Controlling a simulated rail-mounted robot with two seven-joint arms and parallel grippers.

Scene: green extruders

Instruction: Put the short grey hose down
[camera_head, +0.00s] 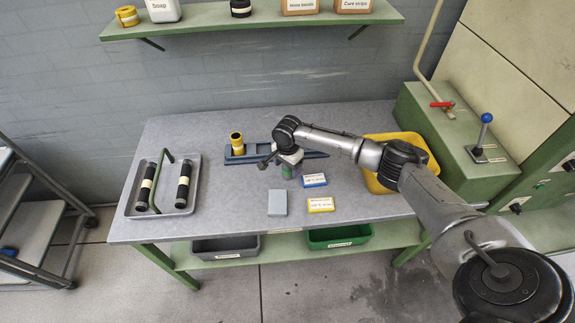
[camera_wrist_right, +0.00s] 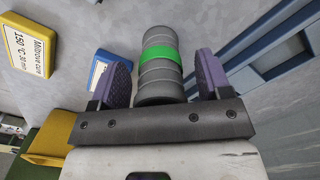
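The short grey hose (camera_wrist_right: 160,75), ribbed and with a green band, is between the two purple-padded fingers of my right gripper (camera_wrist_right: 162,80) in the right wrist view. A narrow gap shows between the hose and each finger, so the gripper looks open around it. In the head view my right gripper (camera_head: 287,163) is low over the middle of the table (camera_head: 240,205), and a small part of the hose (camera_head: 287,172) shows beneath it. I cannot tell for certain whether the hose's far end touches the tabletop. My left gripper is not in view.
A blue rack (camera_head: 316,154) with a yellow hose (camera_head: 237,142) lies behind my gripper. Blue (camera_head: 314,180) and yellow (camera_head: 321,205) cards and a grey block (camera_head: 277,203) lie in front. A tray (camera_head: 191,183) with black hoses is left; a yellow bin (camera_head: 376,183) is right.

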